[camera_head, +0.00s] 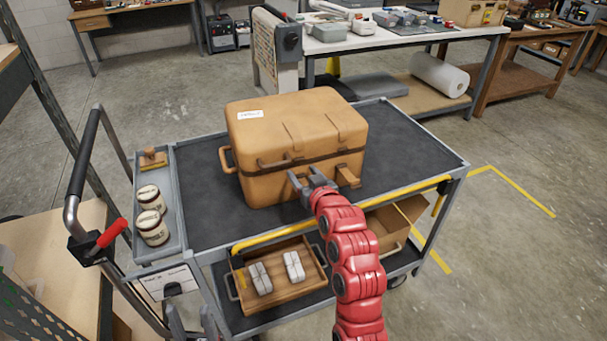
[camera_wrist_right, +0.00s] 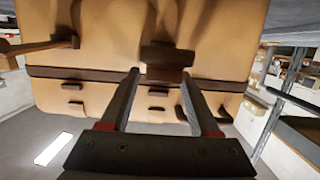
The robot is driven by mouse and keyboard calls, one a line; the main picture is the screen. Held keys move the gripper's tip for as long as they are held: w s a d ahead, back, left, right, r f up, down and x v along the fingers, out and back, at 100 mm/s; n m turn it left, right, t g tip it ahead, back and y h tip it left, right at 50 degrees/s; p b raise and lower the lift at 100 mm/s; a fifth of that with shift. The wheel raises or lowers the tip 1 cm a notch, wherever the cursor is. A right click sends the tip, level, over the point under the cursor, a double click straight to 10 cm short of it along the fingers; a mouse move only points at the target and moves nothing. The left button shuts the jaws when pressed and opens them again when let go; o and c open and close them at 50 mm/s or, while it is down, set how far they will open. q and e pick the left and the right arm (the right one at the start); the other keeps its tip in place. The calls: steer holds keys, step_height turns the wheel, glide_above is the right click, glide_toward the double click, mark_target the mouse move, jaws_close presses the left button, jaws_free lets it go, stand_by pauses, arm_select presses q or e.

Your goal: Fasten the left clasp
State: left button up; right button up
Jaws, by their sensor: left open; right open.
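A tan case (camera_head: 290,130) with a dark band at its seam stands closed on the cart top. Its right clasp (camera_head: 347,177) juts out from the front below the band. My right gripper (camera_head: 312,185) is at the front left of that clasp, open, fingers pointing at the case. In the right wrist view, which looks upside down, the left clasp (camera_wrist_right: 168,56) sticks out toward the camera between and just beyond the open fingers (camera_wrist_right: 158,95). Contact cannot be told. The head view hides this clasp behind the gripper. My left gripper (camera_head: 190,322) is open and empty at the lower left.
The cart top (camera_head: 415,150) is clear right of the case. A side tray (camera_head: 172,195) holds two jars (camera_head: 151,213) and a wooden-handled brush. The lower shelf holds a wooden tray (camera_head: 283,298) and a cardboard box (camera_head: 395,225). The cart's push handle (camera_head: 85,150) rises at left.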

steer(key=p+v, duration=1.2)
steer(key=v, duration=0.5)
steer(key=shift+s, duration=0.1)
